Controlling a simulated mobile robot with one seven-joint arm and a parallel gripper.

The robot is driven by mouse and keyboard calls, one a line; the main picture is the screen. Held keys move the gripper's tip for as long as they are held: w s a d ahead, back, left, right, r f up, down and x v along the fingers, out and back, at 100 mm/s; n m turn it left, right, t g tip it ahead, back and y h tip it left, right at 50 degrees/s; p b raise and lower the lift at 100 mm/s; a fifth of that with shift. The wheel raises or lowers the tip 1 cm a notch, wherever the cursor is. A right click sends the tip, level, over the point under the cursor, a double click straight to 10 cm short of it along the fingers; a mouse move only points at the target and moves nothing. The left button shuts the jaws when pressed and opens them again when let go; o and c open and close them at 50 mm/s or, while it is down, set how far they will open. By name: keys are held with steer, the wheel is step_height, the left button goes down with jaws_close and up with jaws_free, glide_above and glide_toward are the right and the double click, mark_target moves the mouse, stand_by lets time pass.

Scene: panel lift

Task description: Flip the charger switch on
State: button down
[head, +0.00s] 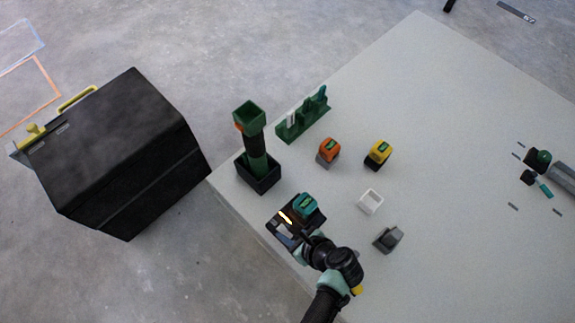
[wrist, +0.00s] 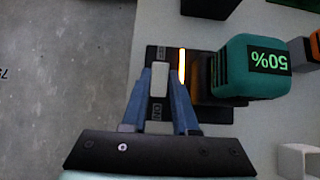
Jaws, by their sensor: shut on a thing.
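The charger (head: 279,232) is a dark base at the table's near-left edge; its black plate also shows in the wrist view (wrist: 215,116). A teal battery (wrist: 252,66) reading 50% sits on it, also visible in the head view (head: 306,205). An orange light bar (wrist: 182,66) glows beside the battery. The white switch (wrist: 159,80) stands on the plate with small labels at both ends, too small to read surely. My gripper (wrist: 161,88) has its blue fingers on both sides of the switch and is shut on it. In the head view my gripper (head: 300,246) is over the charger's near side.
An orange battery (head: 328,151) and a yellow one (head: 379,153) stand farther back. A white open box (head: 370,201) and a grey block (head: 388,239) lie right of my arm. A green tool in a black holder (head: 258,178) stands behind the charger.

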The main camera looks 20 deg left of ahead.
steer(key=c, duration=0.7)
jaws_free()
steer(key=shift+r, duration=0.1)
steer(key=p+v, duration=0.6)
steer(key=v, duration=0.6)
steer(key=shift+s+d+r, duration=0.15)
steer(key=shift+d+r, duration=0.1)
